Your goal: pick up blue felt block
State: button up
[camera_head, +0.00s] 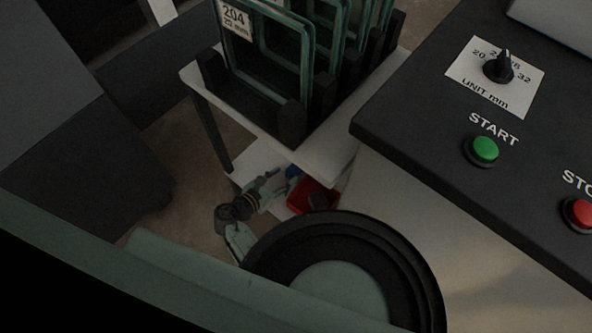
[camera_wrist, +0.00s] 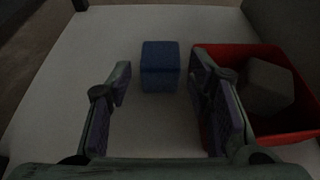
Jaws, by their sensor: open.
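The blue felt block (camera_wrist: 160,66) is a dark blue cube on the white shelf, seen in the wrist view just ahead of my gripper (camera_wrist: 163,85) and roughly centred between its fingers. The fingers are open, with nothing between them that I can see held. In the head view, only a small bit of blue (camera_head: 294,172) shows beside the red bin. My gripper (camera_head: 272,183) is small and dark there, near the low shelf, with my arm in front.
A red bin (camera_wrist: 204,49) with a grey block (camera_wrist: 268,86) in it stands right of the blue block, close to the right finger. A white table (camera_head: 339,139) with a rack of glass panes is above the low shelf (camera_head: 252,158). A control panel (camera_head: 420,120) is at the right.

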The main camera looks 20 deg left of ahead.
aim_at(294, 170)
jog(key=x, duration=0.5)
jog(key=shift+w+d+f, duration=0.15)
jog(key=shift+w+f, duration=0.1)
jog(key=shift+f, duration=0.05)
jog(key=shift+c, duration=0.2)
jog(key=c, duration=0.7)
